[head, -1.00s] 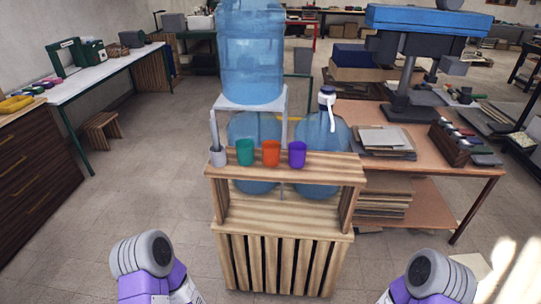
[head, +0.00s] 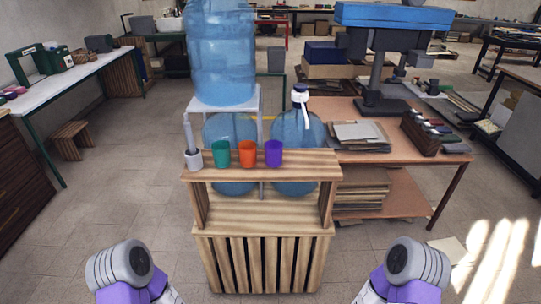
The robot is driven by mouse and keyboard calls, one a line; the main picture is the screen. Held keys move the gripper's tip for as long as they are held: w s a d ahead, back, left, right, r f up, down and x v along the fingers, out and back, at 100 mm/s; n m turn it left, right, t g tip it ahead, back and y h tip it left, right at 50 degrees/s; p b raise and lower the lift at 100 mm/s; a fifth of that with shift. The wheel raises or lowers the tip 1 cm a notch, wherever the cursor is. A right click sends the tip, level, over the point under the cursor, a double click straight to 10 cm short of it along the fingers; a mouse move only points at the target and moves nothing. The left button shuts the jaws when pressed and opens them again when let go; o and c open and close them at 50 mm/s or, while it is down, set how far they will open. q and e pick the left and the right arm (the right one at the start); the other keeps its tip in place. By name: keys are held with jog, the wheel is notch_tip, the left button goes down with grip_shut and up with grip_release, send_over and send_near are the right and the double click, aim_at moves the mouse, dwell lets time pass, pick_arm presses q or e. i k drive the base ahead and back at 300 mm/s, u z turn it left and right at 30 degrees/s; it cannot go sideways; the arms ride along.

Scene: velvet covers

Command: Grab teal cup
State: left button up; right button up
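The teal cup (head: 221,153) stands upright on the top board of a wooden stand (head: 262,162) in the middle of the head view. It is left of an orange cup (head: 248,153) and a purple cup (head: 273,153), in one row with small gaps. My left and right arms show only as rounded grey and purple links at the bottom corners of the view, well short of the stand. Neither gripper's fingers are in view.
A grey holder (head: 193,158) stands left of the teal cup. Large blue water bottles (head: 222,50) are behind the cups, one raised on a white frame. A workbench (head: 400,140) with a drill press is at right. The floor around the stand's front is clear.

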aim_at(222, 154)
jog(key=k, duration=0.65)
jog(key=u, duration=0.5)
jog(key=i, duration=1.2)
jog(key=u, duration=0.55)
